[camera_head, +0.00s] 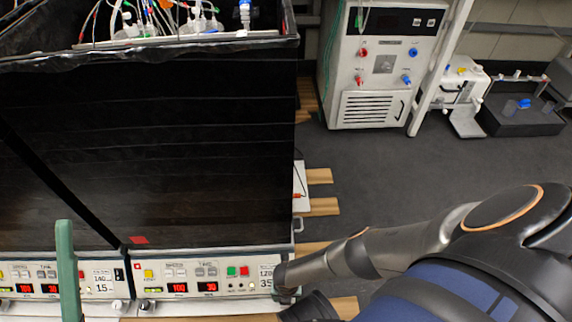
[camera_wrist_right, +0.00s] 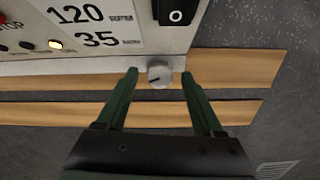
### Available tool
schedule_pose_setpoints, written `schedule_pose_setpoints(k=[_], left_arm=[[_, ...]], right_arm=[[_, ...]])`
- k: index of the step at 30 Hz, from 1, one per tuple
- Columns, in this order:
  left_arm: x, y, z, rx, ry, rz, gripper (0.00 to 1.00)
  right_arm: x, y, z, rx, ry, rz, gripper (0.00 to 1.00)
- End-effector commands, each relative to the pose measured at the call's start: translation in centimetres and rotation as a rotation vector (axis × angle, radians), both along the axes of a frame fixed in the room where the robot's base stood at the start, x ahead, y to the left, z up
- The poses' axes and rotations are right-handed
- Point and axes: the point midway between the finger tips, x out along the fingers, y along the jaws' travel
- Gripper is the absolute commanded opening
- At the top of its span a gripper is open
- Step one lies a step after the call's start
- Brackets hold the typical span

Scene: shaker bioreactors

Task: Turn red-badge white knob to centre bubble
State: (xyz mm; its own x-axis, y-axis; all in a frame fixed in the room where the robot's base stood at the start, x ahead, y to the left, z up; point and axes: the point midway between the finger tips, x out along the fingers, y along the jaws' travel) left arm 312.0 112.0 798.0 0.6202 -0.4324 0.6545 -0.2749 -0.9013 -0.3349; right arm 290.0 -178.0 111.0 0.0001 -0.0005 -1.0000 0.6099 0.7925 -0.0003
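The right-hand shaker's control panel (camera_head: 205,278) carries a small red badge (camera_head: 139,240) above its left end. In the right wrist view, a pale round knob (camera_wrist_right: 159,73) is at the panel's lower edge, ahead of my right gripper (camera_wrist_right: 162,78). That gripper is open, with its fingers on either side of the knob. No badge shows beside this knob, and no bubble can be made out. A green upright bar (camera_head: 68,270) looks like one finger of my left gripper; its other finger is not visible.
A dark-walled shaker cabinet (camera_head: 200,150) stands above the panels. A white unit (camera_head: 385,65) with red and blue fittings stands at the back. Wooden strips (camera_head: 319,207) lie on the grey floor.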

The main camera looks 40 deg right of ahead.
Motion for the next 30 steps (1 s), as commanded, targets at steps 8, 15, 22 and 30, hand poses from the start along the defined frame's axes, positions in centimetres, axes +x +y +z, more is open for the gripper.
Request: schedule_pose_setpoints(k=[8,15,22,30], left_arm=[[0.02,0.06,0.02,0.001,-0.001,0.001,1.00],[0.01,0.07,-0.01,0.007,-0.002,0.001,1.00],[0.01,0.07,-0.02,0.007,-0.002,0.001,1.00],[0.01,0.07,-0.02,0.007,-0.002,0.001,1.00]], right_arm=[[0.01,0.02,0.01,0.000,0.000,0.000,0.38],[-0.01,0.00,0.01,0.000,0.000,0.000,0.10],[-0.03,-0.02,0.00,-0.001,0.001,0.000,0.00],[-0.08,0.06,-0.01,0.000,0.002,-0.113,0.00]])
